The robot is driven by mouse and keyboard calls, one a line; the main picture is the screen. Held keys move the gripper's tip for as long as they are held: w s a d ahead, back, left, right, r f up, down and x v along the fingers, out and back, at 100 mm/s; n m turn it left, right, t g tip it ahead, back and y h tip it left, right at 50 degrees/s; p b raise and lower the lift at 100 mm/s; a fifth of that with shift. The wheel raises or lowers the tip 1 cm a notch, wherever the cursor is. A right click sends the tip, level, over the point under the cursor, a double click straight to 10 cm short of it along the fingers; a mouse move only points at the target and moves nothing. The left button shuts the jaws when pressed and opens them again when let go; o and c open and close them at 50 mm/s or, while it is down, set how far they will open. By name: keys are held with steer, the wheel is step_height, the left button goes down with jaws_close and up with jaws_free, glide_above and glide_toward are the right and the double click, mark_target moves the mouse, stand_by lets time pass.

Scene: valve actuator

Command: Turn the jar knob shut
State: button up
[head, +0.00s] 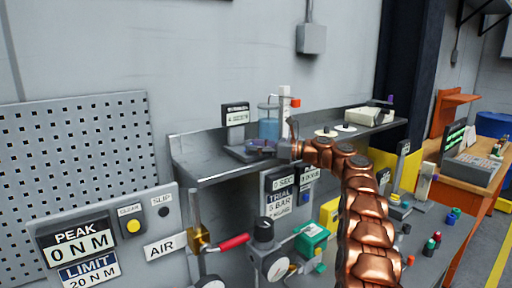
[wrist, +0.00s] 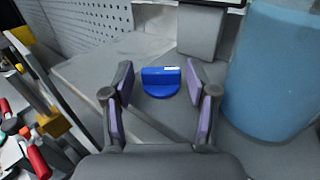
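The blue knob (wrist: 161,83), a round base with an upright flat grip, sits on a grey surface in the wrist view. The jar of blue liquid (wrist: 278,75) stands to its right, and it also shows in the head view (head: 268,127) on the shelf. My gripper (wrist: 159,70) is open, with one purple-padded finger on each side of the knob and small gaps to it. In the head view my gripper (head: 260,147) is low over the shelf in front of the jar, and the knob cannot be made out there.
A small display (head: 236,115) on a post stands left of the jar. A white column with a red part (head: 285,105) rises behind it. The red-handled air valve (head: 230,243) and gauge panel lie below the shelf (head: 205,172), whose left end is bare.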

steer(key=shift+o, duration=0.6)
steer(key=shift+d, duration=0.15)
steer(key=shift+s+d, duration=0.1)
steer(key=shift+d, duration=0.25)
steer(key=v, duration=1.1)
